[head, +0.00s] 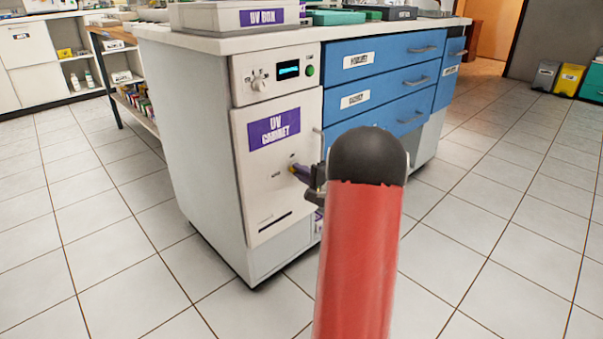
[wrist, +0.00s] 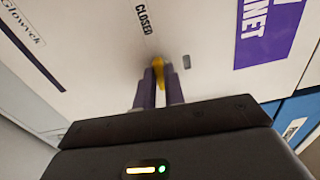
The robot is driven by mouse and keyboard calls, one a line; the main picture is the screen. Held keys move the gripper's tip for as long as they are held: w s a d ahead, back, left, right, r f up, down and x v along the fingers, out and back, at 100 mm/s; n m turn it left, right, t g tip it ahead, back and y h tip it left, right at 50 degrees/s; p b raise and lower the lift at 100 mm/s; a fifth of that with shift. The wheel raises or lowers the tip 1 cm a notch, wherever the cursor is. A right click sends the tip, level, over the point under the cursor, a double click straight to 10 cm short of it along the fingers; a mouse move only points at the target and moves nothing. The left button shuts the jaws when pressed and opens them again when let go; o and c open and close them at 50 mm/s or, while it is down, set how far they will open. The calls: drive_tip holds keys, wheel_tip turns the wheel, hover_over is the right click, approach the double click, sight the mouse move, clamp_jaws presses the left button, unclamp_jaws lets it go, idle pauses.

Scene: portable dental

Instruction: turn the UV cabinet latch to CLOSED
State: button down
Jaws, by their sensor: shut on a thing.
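The UV cabinet (head: 262,195) is a white door with a purple label, set in the end of the counter unit. It looks shut. My gripper (head: 297,170) is at the right side of this door in the head view, partly hidden by my red arm. In the wrist view, the purple fingers (wrist: 158,86) are shut on the small yellow latch (wrist: 158,70), seen against the door face. The fingers hide part of the latch, so its exact angle is unclear. The printed word CLOSED (wrist: 144,18) is on the door, apart from the latch.
A control panel (head: 276,76) with a knob, a lit display and a green button is above the door. Blue drawers (head: 375,75) with bar handles are to the right. The UV box (head: 215,17) stands on the countertop. The tiled floor (head: 120,235) on the left is clear.

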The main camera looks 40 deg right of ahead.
drive_tip(key=shift+n, duration=0.4)
drive_tip(key=c, duration=1.5)
unclamp_jaws()
drive_tip(key=s, duration=0.7)
drive_tip(key=shift+s+d, duration=0.35)
drive_tip(key=shift+s, duration=0.05)
